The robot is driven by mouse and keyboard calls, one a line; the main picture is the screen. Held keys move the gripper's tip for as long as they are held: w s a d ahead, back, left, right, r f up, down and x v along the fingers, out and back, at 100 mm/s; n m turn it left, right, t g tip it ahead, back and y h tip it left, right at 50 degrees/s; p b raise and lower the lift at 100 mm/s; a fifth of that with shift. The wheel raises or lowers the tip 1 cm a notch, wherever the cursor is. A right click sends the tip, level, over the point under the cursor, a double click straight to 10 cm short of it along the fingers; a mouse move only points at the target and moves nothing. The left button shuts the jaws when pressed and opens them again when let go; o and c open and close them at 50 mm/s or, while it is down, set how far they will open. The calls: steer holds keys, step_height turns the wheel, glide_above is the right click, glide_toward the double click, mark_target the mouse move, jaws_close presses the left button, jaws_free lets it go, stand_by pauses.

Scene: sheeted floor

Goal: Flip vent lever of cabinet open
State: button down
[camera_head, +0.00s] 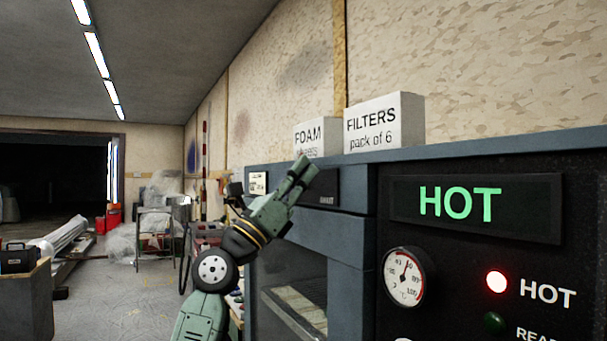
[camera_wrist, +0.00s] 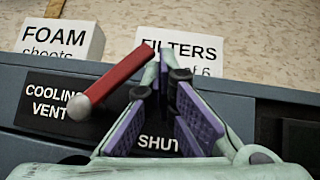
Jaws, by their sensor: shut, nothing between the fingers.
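The cabinet (camera_head: 360,230) is a blue-grey and black unit on the right in the head view. In the wrist view its front (camera_wrist: 30,150) shows a "COOLING VENT" label (camera_wrist: 55,105) and a "SHUT" label (camera_wrist: 158,142). The red vent lever (camera_wrist: 115,77) slants up to the right between these labels, its rounded end at lower left. My gripper (camera_wrist: 168,72) is shut and empty, fingertips close beside the lever's upper right end. I cannot tell whether they touch. In the head view my gripper (camera_head: 306,166) is before the cabinet's upper panel, and the lever cannot be made out.
A "FOAM" box (camera_head: 315,137) and a "FILTERS" box (camera_head: 384,122) stand on the cabinet top, just above my gripper. A lit "HOT" display (camera_head: 475,204) and a gauge (camera_head: 405,276) are on the right. Open floor (camera_head: 120,285) lies to the left.

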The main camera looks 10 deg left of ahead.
steer(key=shift+w+a+r, duration=0.1)
steer(key=shift+r, duration=0.25)
stand_by(1.3)
steer(key=shift+f, duration=0.1)
